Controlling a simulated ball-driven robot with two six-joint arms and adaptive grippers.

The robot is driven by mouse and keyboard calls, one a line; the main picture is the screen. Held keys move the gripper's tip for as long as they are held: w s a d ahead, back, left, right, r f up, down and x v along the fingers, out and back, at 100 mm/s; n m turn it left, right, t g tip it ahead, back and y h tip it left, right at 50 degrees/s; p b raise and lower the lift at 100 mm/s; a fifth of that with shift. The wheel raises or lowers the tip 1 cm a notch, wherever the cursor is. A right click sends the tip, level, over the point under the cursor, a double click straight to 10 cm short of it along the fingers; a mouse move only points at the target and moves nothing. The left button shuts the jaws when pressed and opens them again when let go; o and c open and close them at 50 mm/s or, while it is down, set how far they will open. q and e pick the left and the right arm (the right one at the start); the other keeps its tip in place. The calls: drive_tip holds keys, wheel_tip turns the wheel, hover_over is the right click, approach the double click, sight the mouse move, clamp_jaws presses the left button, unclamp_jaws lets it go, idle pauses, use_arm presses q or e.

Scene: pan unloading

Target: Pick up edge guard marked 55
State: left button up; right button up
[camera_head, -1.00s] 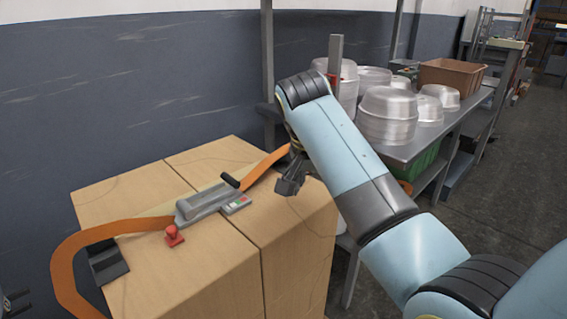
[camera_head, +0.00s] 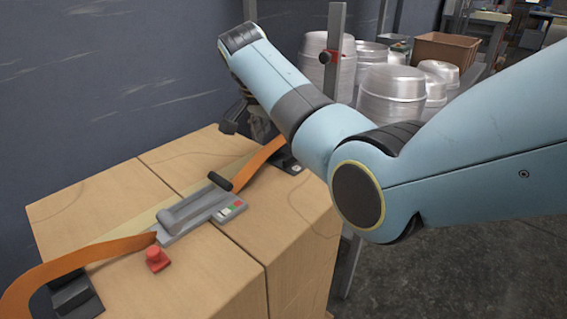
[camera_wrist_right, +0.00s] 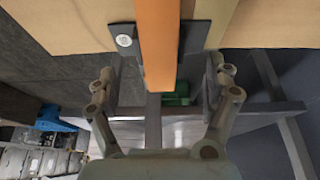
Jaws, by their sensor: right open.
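A dark edge guard (camera_head: 291,164) sits under the orange strap (camera_head: 262,158) at the far right edge of the carton stack in the head view. The right wrist view shows a dark edge guard (camera_wrist_right: 195,37) with a round white label; its number is too small to read surely. The strap (camera_wrist_right: 158,40) crosses its middle. My right gripper (camera_head: 246,122) is open, above the cartons' far side. In the wrist view its fingers (camera_wrist_right: 161,88) stand apart on either side of the strap, near the guard. A second edge guard (camera_head: 74,294) sits at the near left edge. My left gripper is not in view.
A grey strapping tool (camera_head: 195,208) and a red knob-like piece (camera_head: 157,259) lie on the cartons (camera_head: 110,200). Behind my right arm, a table holds several stacked metal pans (camera_head: 392,95) and a brown crate (camera_head: 446,50). A wall stands at the left.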

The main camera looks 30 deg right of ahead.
sight(282, 165)
drive_tip(key=x, duration=0.3)
drive_tip(key=shift+f+b, duration=0.25)
drive_tip(key=shift+b, duration=0.1)
drive_tip(key=shift+r, duration=0.1)
drive_tip(key=shift+c, duration=1.5)
drive_tip(key=c, duration=0.7)
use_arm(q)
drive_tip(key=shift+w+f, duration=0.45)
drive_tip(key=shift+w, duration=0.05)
use_arm(e)
drive_tip(key=c, duration=0.3)
